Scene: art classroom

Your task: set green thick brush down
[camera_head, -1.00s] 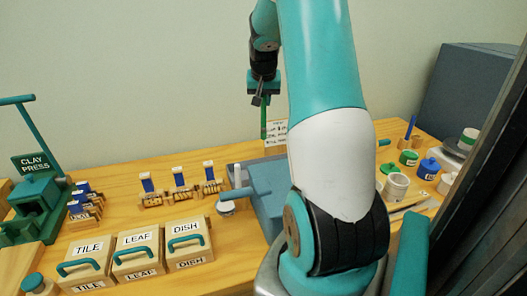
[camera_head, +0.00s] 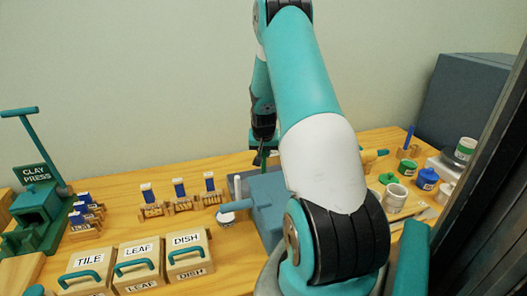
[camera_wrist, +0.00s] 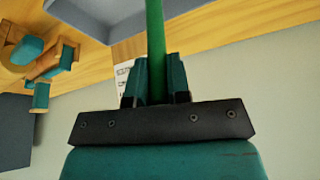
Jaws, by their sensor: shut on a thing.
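The green thick brush shows in the wrist view as a green handle (camera_wrist: 155,40) running up out of the frame; its far end is out of view. My gripper (camera_wrist: 157,85) is shut on this handle, with a teal finger on each side. In the head view my gripper (camera_head: 259,158) hangs low, just above the back part of the table, behind the blue-grey box (camera_head: 267,205). The brush cannot be made out clearly there, and whether it touches anything cannot be told.
The wooden table (camera_head: 120,190) holds several small stands with blue-handled tools (camera_head: 180,192) left of my gripper. Labelled boxes (camera_head: 188,252) stand at the front left, a clay press (camera_head: 38,205) at far left. A holder with a blue brush (camera_head: 408,142) and paint pots (camera_head: 427,178) stand right.

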